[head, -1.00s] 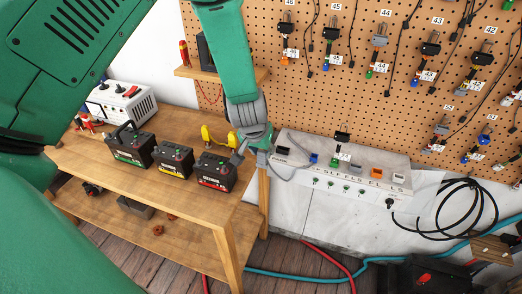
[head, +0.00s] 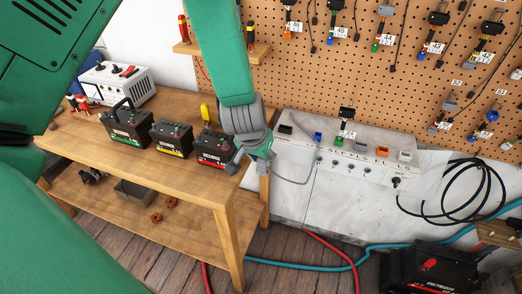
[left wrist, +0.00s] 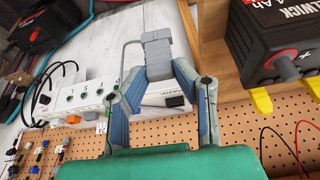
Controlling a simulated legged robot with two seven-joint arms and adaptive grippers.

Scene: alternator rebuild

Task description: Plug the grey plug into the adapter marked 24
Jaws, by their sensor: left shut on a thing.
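My left gripper (head: 260,152) is in front of the left end of the white test box (head: 300,150), beside the workbench. In the left wrist view its fingers (left wrist: 158,76) are closed on a grey plug (left wrist: 157,48), which sticks out past the fingertips. A thin grey cable (head: 290,181) hangs in a loop between the gripper and the box front. A black adapter (head: 347,113) with a white tag (head: 347,130) stands on the box; I cannot read its number surely. The plug is apart from this adapter. My right gripper is not in view.
Several batteries (head: 128,128) stand on the wooden bench (head: 215,185) left of the gripper. Tagged adapters hang on the pegboard (head: 330,75). Blue, grey and orange sockets (head: 381,151) line the box top. A black cable coil (head: 460,190) hangs at right.

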